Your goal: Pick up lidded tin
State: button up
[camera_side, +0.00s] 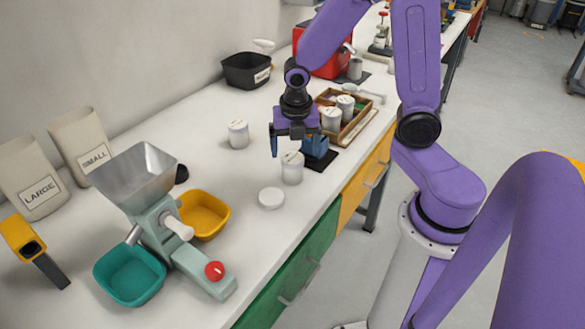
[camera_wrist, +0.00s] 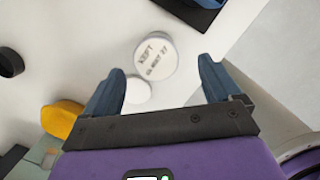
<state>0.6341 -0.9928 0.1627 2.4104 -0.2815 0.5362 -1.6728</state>
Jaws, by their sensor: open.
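A white tin with a pale lid (camera_side: 292,168) stands upright on the white bench, just below my gripper in the side view. In the wrist view its round top (camera_wrist: 155,57) carries printed writing, partly legible as a date in May. My gripper (camera_side: 296,153) is open, pointing down, with its blue fingers apart above the tin. In the wrist view the fingers (camera_wrist: 161,68) are on either side of the tin's lower edge, and nothing is held. A flat white disc (camera_side: 271,198) lies nearby; it also shows in the wrist view (camera_wrist: 138,91), beside the left finger.
Another white tin (camera_side: 238,134) stands to the left. A wooden tray (camera_side: 360,126) holds more tins behind my gripper. A hand mill (camera_side: 160,222), yellow bowl (camera_side: 222,216) and teal bowl (camera_side: 130,292) stand at front left. The bench's right edge is close.

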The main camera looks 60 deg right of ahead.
aim_at(292, 158)
jog(key=shift+w+d+f, duration=0.1)
jog(key=shift+w+f, duration=0.05)
jog(key=shift+f, duration=0.85)
jog(key=shift+w+d+f, duration=0.1)
jog(key=shift+w+f, duration=0.05)
jog(key=shift+f, duration=0.9)
jog(key=shift+w+f, duration=0.15)
jog(key=shift+f, duration=0.85)
jog(key=c, duration=1.2)
